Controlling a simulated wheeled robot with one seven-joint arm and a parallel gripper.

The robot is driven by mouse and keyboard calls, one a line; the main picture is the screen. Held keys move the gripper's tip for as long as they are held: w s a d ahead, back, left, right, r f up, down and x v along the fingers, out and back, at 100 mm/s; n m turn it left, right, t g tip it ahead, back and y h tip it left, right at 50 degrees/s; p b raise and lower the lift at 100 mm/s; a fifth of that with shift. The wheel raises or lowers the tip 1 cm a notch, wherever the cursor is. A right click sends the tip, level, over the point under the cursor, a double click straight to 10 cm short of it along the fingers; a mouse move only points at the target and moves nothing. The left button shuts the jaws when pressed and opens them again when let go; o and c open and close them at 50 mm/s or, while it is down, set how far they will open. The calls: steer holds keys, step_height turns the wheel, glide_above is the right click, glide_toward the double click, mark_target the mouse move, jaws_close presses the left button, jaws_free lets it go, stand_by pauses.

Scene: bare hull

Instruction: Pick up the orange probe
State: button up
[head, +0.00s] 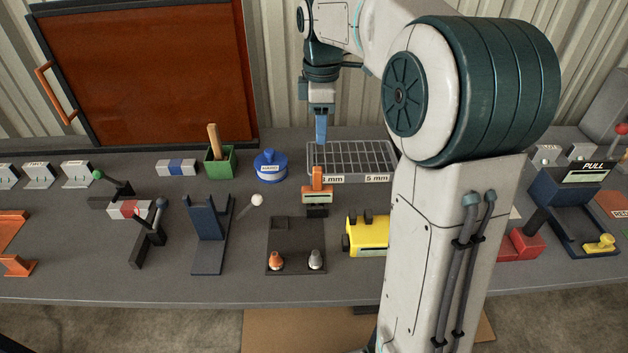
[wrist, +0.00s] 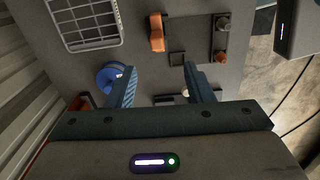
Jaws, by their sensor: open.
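Two orange things fit the name, and I cannot tell which is the probe. One is an upright orange piece (head: 317,189) with a pale label, at the back right of a dark plate (head: 297,240); it also shows in the wrist view (wrist: 157,33). The other is a small orange knob-like piece (head: 276,260) at the plate's front left, also in the wrist view (wrist: 221,56). My gripper (head: 321,140) is open and empty, pointing down above the table's back, behind both. In the wrist view its fingers (wrist: 160,88) are spread, with both orange pieces beyond them.
A grey-topped small piece (head: 315,260) stands beside the orange knob. A wire tray (head: 352,160), blue round container (head: 271,167), green box (head: 221,163), blue stand (head: 208,235) and yellow block (head: 368,236) surround the plate. My arm hides part of the table's right side.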

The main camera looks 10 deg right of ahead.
glide_above(317, 169)
steer(key=shift+n, duration=0.3)
steer(key=f, duration=0.8)
steer(key=shift+s+d, duration=0.1)
steer(key=shift+d, duration=0.2)
steer(key=shift+a+f+p, duration=0.15)
steer(key=shift+f+p, duration=0.25)
steer(key=shift+f, duration=1)
steer(key=shift+a+f+p, duration=0.1)
steer(key=shift+f+p, duration=0.25)
steer(key=shift+f, duration=1.05)
jaws_close()
